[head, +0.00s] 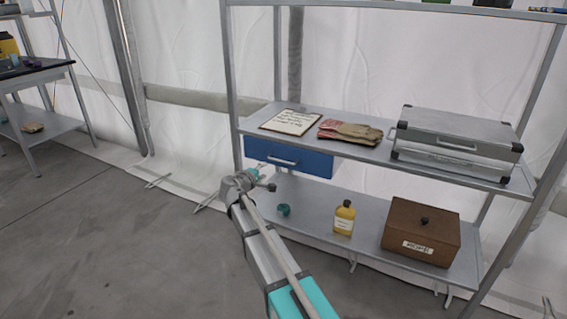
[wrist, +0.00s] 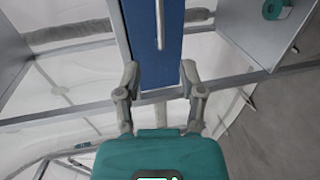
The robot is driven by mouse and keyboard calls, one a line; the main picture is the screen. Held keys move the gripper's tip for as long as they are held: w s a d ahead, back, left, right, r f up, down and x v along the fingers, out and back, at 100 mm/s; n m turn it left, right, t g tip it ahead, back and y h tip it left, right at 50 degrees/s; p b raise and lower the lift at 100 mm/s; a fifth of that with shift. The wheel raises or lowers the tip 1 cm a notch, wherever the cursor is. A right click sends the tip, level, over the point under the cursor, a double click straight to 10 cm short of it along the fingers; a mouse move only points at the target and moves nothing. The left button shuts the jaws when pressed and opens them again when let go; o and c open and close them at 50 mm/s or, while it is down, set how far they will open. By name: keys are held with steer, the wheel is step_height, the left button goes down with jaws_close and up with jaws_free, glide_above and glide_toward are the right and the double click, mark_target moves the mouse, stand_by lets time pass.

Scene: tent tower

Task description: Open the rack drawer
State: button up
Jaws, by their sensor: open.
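The blue rack drawer (head: 312,164) hangs under the left part of the rack's middle shelf, its front looking closed. Its pale bar handle (head: 283,162) runs across the front. In the wrist view the blue drawer front (wrist: 145,45) stands upright in the picture, with the handle (wrist: 160,22) beyond the fingertips. My gripper (head: 262,180) is in front of the drawer's lower left part, seen from behind my arm. In the wrist view my gripper (wrist: 159,72) is open, its two fingers apart and empty, on either side of the drawer front. I see no contact with the handle.
The middle shelf (head: 375,153) holds a clipboard (head: 289,122), gloves (head: 350,132) and a metal case (head: 456,139). The lower shelf (head: 310,195) holds a teal tape roll (head: 284,210), a yellow bottle (head: 344,218) and a brown box (head: 421,231). Floor to the left is clear.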

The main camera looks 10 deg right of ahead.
mark_target(280, 161)
steer(key=shift+w+d, duration=0.1)
steer(key=b+x, duration=0.3)
steer(key=x, duration=1)
steer(key=shift+w+d+f, duration=0.1)
steer(key=shift+w+d, duration=0.05)
steer(key=shift+w, duration=0.05)
jaws_close()
